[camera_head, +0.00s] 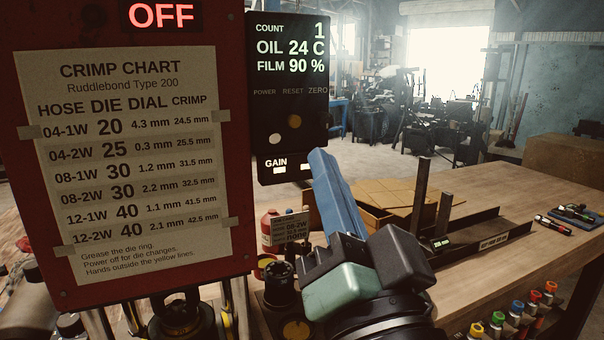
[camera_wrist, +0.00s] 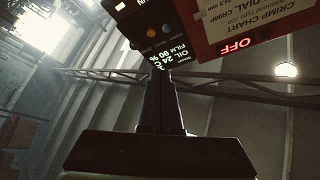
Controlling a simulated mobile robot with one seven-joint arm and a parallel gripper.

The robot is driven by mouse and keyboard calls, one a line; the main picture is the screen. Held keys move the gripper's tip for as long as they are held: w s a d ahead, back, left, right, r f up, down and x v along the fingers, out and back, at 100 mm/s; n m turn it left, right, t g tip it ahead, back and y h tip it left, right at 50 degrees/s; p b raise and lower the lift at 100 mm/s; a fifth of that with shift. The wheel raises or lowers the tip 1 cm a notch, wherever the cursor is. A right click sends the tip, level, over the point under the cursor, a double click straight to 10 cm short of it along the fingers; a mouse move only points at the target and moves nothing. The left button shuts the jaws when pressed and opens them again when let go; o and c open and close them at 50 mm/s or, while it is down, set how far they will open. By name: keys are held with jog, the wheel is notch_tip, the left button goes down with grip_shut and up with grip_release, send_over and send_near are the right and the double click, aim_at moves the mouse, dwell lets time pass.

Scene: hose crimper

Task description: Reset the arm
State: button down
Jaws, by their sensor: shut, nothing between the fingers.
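My gripper (camera_head: 322,160) is raised in front of the workbench in the head view, its blue fingers pointing up and slightly left. The fingers are together with nothing between them. Their tips show close to the lower end of the black display panel (camera_head: 287,95); I cannot tell the gap in depth. In the wrist view the shut fingers (camera_wrist: 161,78) are dark and point toward the upside-down display panel (camera_wrist: 157,30). My dark and green wrist hides part of the bench behind it.
The red crimper housing (camera_head: 239,200) with its crimp chart (camera_head: 130,150) and a lit OFF sign fills the left. The wooden workbench (camera_head: 510,190) holds a cardboard box (camera_head: 385,195), a black rail with two upright posts, a red bottle (camera_head: 268,230) and small tools at right. Colour-capped bottles stand at lower right.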

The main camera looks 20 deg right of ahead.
jog(key=s+a+r+n+t+y, duration=0.1)
jog(key=a+r+n+t+y, duration=0.1)
jog(key=a+r+n, duration=0.2)
jog(key=s+a+r+n+t+y+p, duration=0.1)
jog(key=s+a+r+n+t+y, duration=0.1)
jog(key=a+r+n, duration=0.3)
jog(key=a+r, duration=0.3)
jog(key=a, duration=0.2)
jog(key=shift+s+r+t, duration=0.3)
jog(key=shift+r, duration=0.1)
jog(key=shift+a, duration=0.1)
